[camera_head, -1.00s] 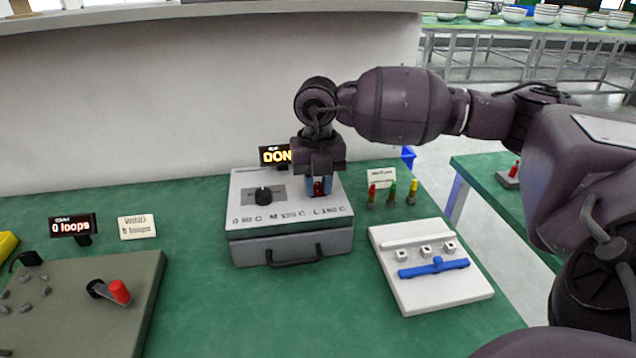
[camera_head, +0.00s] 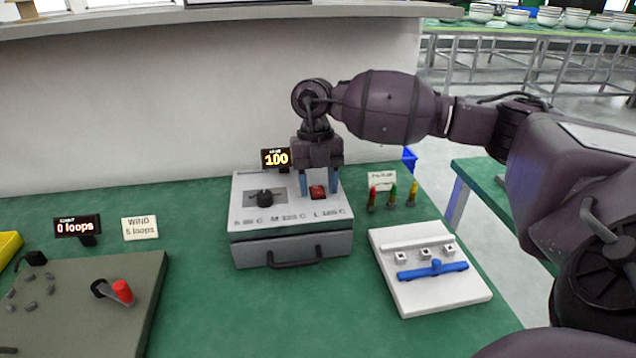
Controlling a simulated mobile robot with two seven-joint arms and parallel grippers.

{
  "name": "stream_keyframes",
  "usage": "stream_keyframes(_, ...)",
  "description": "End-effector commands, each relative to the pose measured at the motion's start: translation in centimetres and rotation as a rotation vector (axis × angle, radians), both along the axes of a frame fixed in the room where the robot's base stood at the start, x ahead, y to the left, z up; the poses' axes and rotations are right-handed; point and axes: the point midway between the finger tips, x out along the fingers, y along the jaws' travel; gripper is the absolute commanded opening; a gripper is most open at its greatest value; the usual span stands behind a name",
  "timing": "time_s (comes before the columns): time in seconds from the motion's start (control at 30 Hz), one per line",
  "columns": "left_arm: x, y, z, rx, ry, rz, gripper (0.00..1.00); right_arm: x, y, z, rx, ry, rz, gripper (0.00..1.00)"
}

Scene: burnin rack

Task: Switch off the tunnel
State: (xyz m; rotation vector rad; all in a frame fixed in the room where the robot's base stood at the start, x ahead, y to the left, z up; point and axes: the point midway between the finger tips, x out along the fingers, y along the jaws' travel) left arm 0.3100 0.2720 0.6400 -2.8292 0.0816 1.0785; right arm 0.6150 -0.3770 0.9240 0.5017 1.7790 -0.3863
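The tunnel looks to be the grey box (camera_head: 250,247) with a front handle, standing on the green table. Its top carries a black knob (camera_head: 264,196), a red rocker switch (camera_head: 318,192) and printed temperature labels. A small display (camera_head: 276,158) behind it reads 100. My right gripper (camera_head: 319,186) points down at the red switch, with its blue-tipped fingers apart on either side of it and slightly behind. It holds nothing. I cannot tell whether the fingers touch the box top. My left gripper is not in view.
Right of the box stand red, green and yellow pegs (camera_head: 392,196) before a small sign. A white tray (camera_head: 440,296) with a blue bar lies in front. At left are a grey board (camera_head: 75,315) with a red-tipped crank and a 0 loops display (camera_head: 77,226).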

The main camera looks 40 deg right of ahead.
Motion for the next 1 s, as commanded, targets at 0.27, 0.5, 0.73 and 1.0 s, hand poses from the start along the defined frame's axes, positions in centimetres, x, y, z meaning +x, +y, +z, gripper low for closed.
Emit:
stream_keyframes(0.27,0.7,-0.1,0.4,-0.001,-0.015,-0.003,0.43,0.1,-0.1,0.6,0.000,-0.004,-0.001,0.49)
stream_keyframes(0.5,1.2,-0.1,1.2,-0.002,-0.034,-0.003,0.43,0.9,-0.5,4.0,0.000,-0.007,0.000,0.49)
stream_keyframes(0.73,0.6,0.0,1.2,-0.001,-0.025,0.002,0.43,1.5,-0.9,6.6,0.001,-0.004,0.000,0.49)
stream_keyframes(1.0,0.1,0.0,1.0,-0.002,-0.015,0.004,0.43,1.6,-1.0,7.3,0.000,0.000,0.000,0.49)
